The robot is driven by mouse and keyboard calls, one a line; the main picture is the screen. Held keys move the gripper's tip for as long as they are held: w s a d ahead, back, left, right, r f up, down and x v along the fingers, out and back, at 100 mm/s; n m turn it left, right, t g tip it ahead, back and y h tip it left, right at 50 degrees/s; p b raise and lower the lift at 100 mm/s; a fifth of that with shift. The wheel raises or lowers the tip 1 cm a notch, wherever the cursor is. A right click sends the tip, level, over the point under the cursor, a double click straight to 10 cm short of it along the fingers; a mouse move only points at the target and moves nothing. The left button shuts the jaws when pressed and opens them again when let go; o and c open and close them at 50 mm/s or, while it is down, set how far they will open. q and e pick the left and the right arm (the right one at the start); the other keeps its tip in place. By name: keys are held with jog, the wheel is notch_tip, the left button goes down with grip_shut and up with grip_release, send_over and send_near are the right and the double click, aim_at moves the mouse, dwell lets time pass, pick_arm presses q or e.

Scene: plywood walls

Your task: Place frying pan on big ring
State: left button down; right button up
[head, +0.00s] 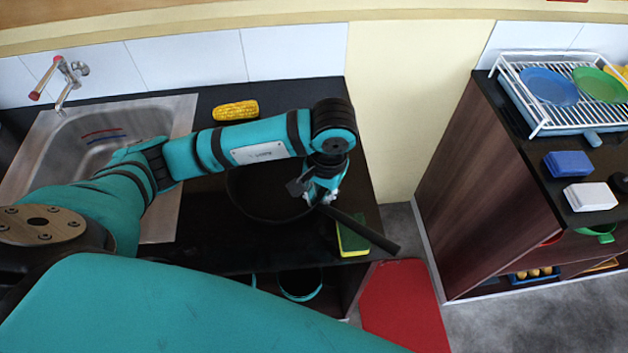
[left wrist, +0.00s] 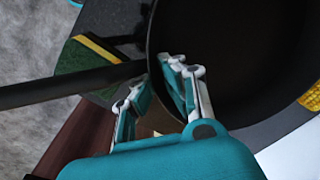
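The dark frying pan (head: 255,195) lies on the black counter, partly hidden under my left arm in the head view. Its handle (head: 375,234) points to the lower right, past the counter's front edge. The left wrist view shows the dark pan (left wrist: 240,60) and its handle (left wrist: 60,85) too. My left gripper (head: 322,192) is at the pan's rim by the handle's root. In the left wrist view its fingers (left wrist: 156,82) are apart, one on each side of the rim; contact is unclear. My right gripper is not in view. I see no big ring.
A green and yellow sponge (head: 352,240) lies by the handle. Corn (head: 235,110) lies behind my arm, and a sink (head: 165,120) is at left. A dark wooden cabinet (head: 485,180) with a dish rack (head: 550,125) stands at right. A red panel (head: 400,305) is below the counter.

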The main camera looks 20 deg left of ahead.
pick_arm(q)
jog(key=shift+w+a+p, duration=0.3)
jog(key=shift+w+a, duration=0.5)
jog(key=shift+w, duration=0.2)
jog(key=shift+w+a, duration=0.3)
jog(key=shift+w, duration=0.15)
jog(key=shift+w+a+f+p, duration=0.1)
jog(key=shift+f+p, duration=0.2)
jog(key=shift+p, duration=0.25)
notch_tip(320, 180, down, 2)
jog(key=shift+f+p, duration=0.2)
jog(key=shift+p, duration=0.4)
jog(key=shift+f, duration=0.4)
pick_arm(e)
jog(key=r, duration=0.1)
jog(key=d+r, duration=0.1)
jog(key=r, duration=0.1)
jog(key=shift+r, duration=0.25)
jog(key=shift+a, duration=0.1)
pick_arm(q)
jog(key=shift+f, duration=0.1)
jog(key=c, duration=1.5)
grip_release()
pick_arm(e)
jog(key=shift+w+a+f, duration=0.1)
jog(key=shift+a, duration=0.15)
